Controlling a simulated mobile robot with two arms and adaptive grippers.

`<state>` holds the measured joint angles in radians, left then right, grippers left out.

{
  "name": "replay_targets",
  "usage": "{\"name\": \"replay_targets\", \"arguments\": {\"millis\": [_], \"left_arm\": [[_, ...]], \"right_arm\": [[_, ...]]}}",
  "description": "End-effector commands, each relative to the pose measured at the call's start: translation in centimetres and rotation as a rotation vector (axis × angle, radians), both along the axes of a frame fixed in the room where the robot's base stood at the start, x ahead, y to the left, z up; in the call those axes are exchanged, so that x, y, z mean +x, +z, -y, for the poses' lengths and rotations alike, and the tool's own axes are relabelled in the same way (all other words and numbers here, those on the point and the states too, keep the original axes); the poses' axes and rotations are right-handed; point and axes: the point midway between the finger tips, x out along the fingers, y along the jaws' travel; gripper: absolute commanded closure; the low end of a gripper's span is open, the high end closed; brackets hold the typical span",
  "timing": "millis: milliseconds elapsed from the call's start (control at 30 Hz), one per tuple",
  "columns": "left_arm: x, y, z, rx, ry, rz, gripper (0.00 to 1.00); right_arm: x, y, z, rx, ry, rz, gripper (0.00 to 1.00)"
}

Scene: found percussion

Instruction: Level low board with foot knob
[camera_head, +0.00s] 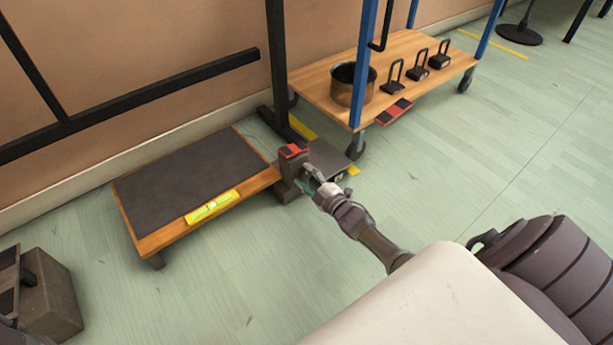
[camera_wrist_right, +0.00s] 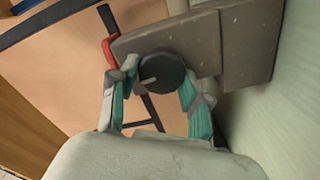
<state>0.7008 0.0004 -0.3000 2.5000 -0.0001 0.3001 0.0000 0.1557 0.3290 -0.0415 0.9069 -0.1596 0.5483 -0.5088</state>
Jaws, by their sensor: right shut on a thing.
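The low board (camera_head: 180,178), wood-edged with a dark top, stands near the wall in the head view. A yellow spirit level (camera_head: 212,206) lies along its front edge; its bubble is too small to read. A brown-grey block with a red top (camera_head: 287,180) stands at the board's right end. My right gripper (camera_head: 318,186) is beside that block. In the right wrist view, the round black foot knob (camera_wrist_right: 162,72) sits between the fingers of my right gripper (camera_wrist_right: 157,85), which is shut on it. My left gripper does not show.
A wooden cart (camera_head: 420,50) with blue posts carries a pot (camera_head: 352,84) and several black handled weights. A brown box (camera_head: 52,300) stands at lower left. Black rails line the wall. Floor in front of the board is clear.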

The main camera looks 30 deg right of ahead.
Motion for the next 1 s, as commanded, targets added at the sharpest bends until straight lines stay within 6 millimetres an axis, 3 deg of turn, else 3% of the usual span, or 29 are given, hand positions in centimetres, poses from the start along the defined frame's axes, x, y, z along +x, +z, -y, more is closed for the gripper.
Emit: {"name": "replay_targets", "arguments": {"millis": [500,1000], "left_arm": [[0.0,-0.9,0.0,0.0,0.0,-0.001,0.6],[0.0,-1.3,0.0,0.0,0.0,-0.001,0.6]], "right_arm": [[-0.1,-0.5,-0.2,-0.429,0.001,0.031,0.87],[-0.1,-0.5,-0.2,-0.584,0.002,0.043,0.87]]}}
